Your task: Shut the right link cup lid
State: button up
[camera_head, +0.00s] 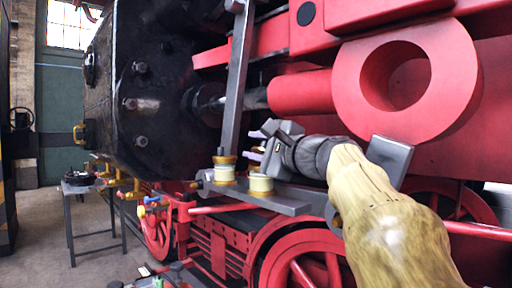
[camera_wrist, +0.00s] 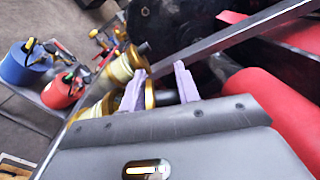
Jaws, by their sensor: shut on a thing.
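Two cream cups with gold bands stand on the grey link bar in the head view. The left cup (camera_head: 224,173) has a gold lid on top. The right cup (camera_head: 260,185) is just below my gripper (camera_head: 255,153). In the wrist view the left cup (camera_wrist: 122,67) and right cup (camera_wrist: 95,108) lie on their sides in the picture. My gripper's purple fingers (camera_wrist: 160,88) are around the right cup's lid (camera_wrist: 150,92), a gold piece with a dark knob, and shut on it. One finger hides where lid and cup meet, so I cannot tell the lid's angle.
A sloping grey rod (camera_head: 236,85) rises close behind the cups. A large red ring end (camera_head: 452,80) and red rod are to the right. A small table (camera_head: 95,187) stands at left; the wrist view shows blue (camera_wrist: 20,66) and red (camera_wrist: 62,91) canisters.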

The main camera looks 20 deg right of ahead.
jog(key=shift+r, duration=0.1)
dwell(0.7)
jog(key=o, duration=0.8)
jog(key=shift+c, duration=0.2)
jog(key=shift+d, duration=0.1)
